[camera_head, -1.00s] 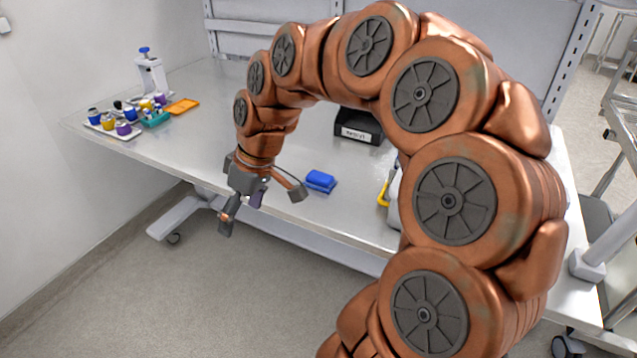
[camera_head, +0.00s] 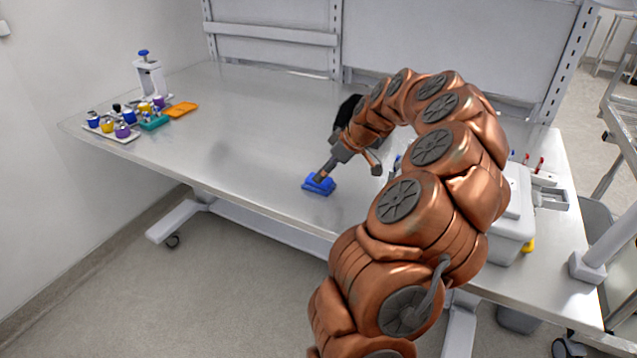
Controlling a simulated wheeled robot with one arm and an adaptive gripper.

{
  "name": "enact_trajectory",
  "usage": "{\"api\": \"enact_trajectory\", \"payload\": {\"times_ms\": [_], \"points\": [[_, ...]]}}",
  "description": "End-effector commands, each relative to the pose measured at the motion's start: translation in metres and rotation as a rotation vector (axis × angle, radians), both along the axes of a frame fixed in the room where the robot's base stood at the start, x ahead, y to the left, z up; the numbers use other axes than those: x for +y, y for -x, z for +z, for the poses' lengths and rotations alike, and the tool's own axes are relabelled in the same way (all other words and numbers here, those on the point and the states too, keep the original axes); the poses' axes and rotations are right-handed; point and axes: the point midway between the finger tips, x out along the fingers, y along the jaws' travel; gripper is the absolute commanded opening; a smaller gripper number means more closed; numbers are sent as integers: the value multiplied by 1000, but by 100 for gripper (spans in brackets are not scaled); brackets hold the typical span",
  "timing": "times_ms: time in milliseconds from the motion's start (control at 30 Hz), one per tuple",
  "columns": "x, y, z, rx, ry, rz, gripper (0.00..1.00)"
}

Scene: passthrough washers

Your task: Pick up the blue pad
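The blue pad (camera_head: 319,185) lies on the grey metal table (camera_head: 240,135), near the table's front edge. My gripper (camera_head: 326,174) points down and to the left, with one fingertip at the pad's top, touching it or just above. Another finger (camera_head: 373,160) stands apart to the right, so the gripper looks spread. Nothing shows held in it. The far side of the pad and part of the gripper are hidden by my wrist.
A white tray of several coloured bottles (camera_head: 110,129), a white stand (camera_head: 150,78) and an orange tray (camera_head: 181,110) are at the table's left. A white box (camera_head: 512,225) stands right, behind my arm. The table's middle left is clear.

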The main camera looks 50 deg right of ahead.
Motion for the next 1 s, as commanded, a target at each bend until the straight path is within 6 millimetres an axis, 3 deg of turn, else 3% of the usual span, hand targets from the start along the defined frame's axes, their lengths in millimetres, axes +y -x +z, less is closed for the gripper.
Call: {"api": "enact_trajectory", "payload": {"times_ms": [267, 533, 833, 1000], "points": [[1, -8, -14, 2, -3, 2, 92], [4, -23, -42, 3, -4, 3, 92], [4, -26, -46, 0, 0, 1, 92], [3, -26, -46, 0, 1, 1, 74]]}}
